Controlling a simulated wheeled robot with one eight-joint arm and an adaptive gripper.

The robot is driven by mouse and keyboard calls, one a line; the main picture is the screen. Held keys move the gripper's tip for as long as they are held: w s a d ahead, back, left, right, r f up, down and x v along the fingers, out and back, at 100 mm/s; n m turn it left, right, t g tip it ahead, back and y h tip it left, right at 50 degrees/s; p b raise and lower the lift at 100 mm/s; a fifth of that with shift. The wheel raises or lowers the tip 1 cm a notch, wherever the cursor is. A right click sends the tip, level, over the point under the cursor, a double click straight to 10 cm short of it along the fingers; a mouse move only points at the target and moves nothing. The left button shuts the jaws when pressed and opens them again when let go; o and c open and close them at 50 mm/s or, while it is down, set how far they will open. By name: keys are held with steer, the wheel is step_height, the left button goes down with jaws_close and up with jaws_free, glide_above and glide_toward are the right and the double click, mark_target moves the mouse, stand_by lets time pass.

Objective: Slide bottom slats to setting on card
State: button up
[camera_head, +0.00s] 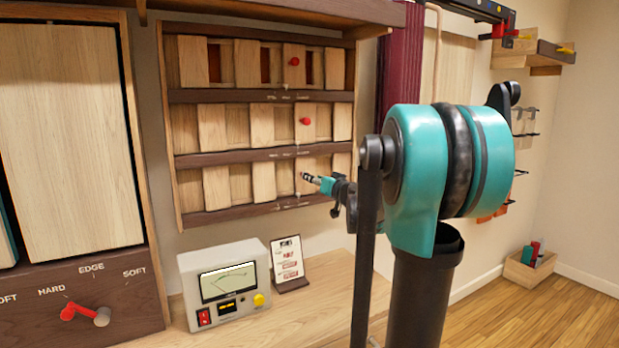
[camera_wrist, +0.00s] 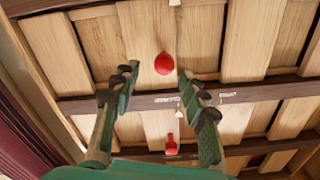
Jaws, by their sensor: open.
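The bottom row of pale wooden slats (camera_head: 215,188) sits in the lowest bay of a dark-framed wall rack. Its red knob (camera_wrist: 163,64) shows in the wrist view, which looks upside down compared with the head view; my gripper hides it in the head view. My gripper (camera_head: 316,181) is in front of the row's right part. In the wrist view my gripper (camera_wrist: 158,80) has its fingers spread on both sides of the knob; I cannot tell whether they reach around it. The card (camera_head: 288,262) stands on the bench, its print too small to read.
The top knob (camera_head: 294,62) and the middle knob (camera_head: 306,121) are on the rows above; the middle one also shows in the wrist view (camera_wrist: 171,147). A meter box (camera_head: 226,285) stands beside the card. A panel with a red lever (camera_head: 82,313) is at left.

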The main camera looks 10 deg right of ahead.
steer(key=v, duration=0.7)
steer(key=s+a+f+n+g+y, duration=0.1)
steer(key=s+a+f+g, duration=0.4)
steer(key=f, duration=0.4)
steer(key=s+a+f+n+g, duration=0.1)
steer(key=s+a+f+g, duration=0.1)
steer(key=s+a+f, duration=0.6)
steer(key=s+d+f+m+g+h, duration=0.1)
steer(key=s+d+f+g+h, duration=0.2)
steer(key=s+f, duration=0.6)
steer(key=s+d+f+m+g+h, duration=0.1)
steer(key=s+d+f+g+h, duration=0.2)
steer(key=s+d+f, duration=0.3)
steer(key=s+f, duration=0.3)
steer(key=s, duration=0.1)
steer(key=shift+f+h, duration=0.3)
steer(key=shift+f, duration=0.1)
steer(key=shift+w+a, duration=0.1)
